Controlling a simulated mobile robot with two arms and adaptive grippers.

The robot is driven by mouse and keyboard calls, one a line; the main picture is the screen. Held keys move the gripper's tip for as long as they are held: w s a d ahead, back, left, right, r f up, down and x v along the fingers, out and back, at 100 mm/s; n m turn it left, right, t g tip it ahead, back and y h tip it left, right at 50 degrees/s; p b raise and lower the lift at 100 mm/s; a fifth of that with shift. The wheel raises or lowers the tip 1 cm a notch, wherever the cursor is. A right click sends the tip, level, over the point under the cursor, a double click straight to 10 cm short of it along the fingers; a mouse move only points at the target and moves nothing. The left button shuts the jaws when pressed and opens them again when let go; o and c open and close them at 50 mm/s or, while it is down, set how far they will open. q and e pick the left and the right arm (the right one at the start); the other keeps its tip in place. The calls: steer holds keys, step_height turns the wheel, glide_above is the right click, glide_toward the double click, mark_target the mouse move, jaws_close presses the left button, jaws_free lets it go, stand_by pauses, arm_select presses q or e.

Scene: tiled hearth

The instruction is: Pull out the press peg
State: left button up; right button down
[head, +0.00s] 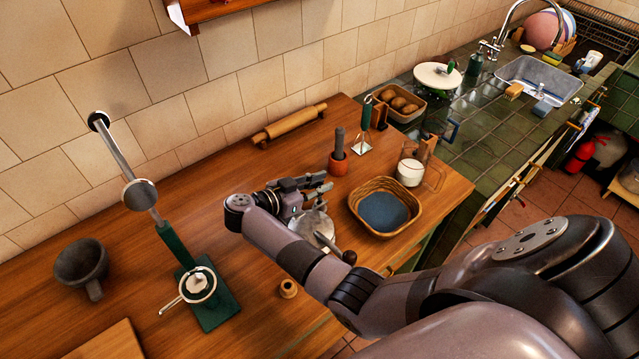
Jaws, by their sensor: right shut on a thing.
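My right gripper (322,186) is above the wooden worktop, with its fingers pointing right over the back edge of a round grey metal press (312,226). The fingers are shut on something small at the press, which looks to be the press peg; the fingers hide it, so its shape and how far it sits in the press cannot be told. The press has a handle with a dark knob (349,257) toward the front; my arm covers part of its left side. My left gripper is not in view.
A wicker basket with a blue cloth (384,211) stands close to the right of the press. A green lever stand (208,301) and dark grinder (81,262) are left. A wooden ring (288,288) lies near the front.

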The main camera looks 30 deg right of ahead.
step_height(320, 180, up, 5)
steer(key=p, duration=0.5)
steer(key=shift+r+p, duration=0.45)
steer(key=shift+r, duration=0.25)
